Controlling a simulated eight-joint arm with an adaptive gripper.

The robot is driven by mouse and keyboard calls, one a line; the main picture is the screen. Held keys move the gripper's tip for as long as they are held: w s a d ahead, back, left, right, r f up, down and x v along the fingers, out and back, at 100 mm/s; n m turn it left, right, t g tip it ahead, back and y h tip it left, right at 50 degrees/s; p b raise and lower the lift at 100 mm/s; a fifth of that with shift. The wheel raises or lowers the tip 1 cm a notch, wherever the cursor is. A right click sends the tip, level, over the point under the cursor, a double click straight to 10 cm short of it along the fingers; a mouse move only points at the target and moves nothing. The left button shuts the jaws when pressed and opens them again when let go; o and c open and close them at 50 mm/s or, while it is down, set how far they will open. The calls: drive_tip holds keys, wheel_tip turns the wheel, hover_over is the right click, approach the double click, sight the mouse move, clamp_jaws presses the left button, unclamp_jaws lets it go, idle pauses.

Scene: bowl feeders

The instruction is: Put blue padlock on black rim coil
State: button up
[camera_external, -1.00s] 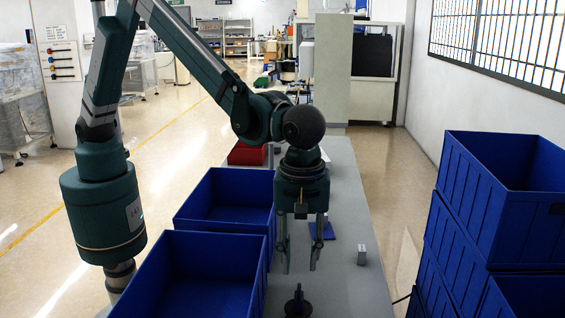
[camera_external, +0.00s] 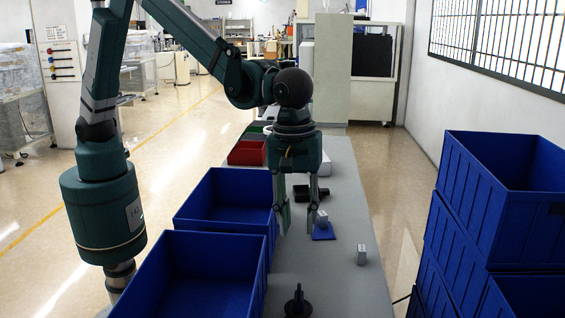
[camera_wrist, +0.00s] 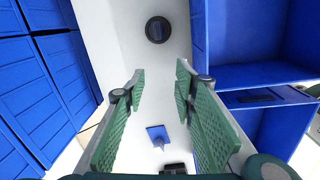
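A flat blue piece (camera_external: 323,232), likely the blue padlock, lies on the grey table with a small silver-grey block at its far edge. It also shows in the wrist view (camera_wrist: 157,132), low between the fingers. A round black object with an upright post (camera_external: 298,304), likely the black rim coil, stands at the table's near end. In the wrist view it is a dark disc (camera_wrist: 158,30) at the top. My gripper (camera_external: 297,232) points down, open and empty, above the table, just left of the blue piece in the external view. In the wrist view, its fingers (camera_wrist: 160,85) are wide apart.
Two blue bins (camera_external: 225,200) (camera_external: 200,275) line the table's left side. A silver block (camera_external: 362,254) stands at right. A dark box (camera_external: 302,192) and red bin (camera_external: 246,153) lie farther back. Stacked blue crates (camera_external: 500,200) stand off the table at right.

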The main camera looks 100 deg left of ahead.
drive_tip(key=s+a+r+m+t, duration=0.1)
drive_tip(key=s+a+r+m, duration=0.2)
drive_tip(key=s+a+r, duration=0.35)
drive_tip(key=s+a+r+m+t, duration=0.1)
drive_tip(key=s+a+r+m, duration=0.2)
drive_tip(key=a, duration=0.7)
drive_tip(key=s+a+r+m+t, duration=0.1)
drive_tip(key=s+a+r+m, duration=0.1)
drive_tip(key=s+a+r, duration=0.35)
drive_tip(key=s+a+f+m+t, duration=0.1)
drive_tip(key=s+a+m+t, duration=0.2)
drive_tip(key=s+a+m, duration=0.5)
drive_tip(key=s+a, duration=1.1)
drive_tip(key=s, duration=0.1)
drive_tip(key=shift+f+t, duration=0.25)
drive_tip(key=shift+t, duration=0.05)
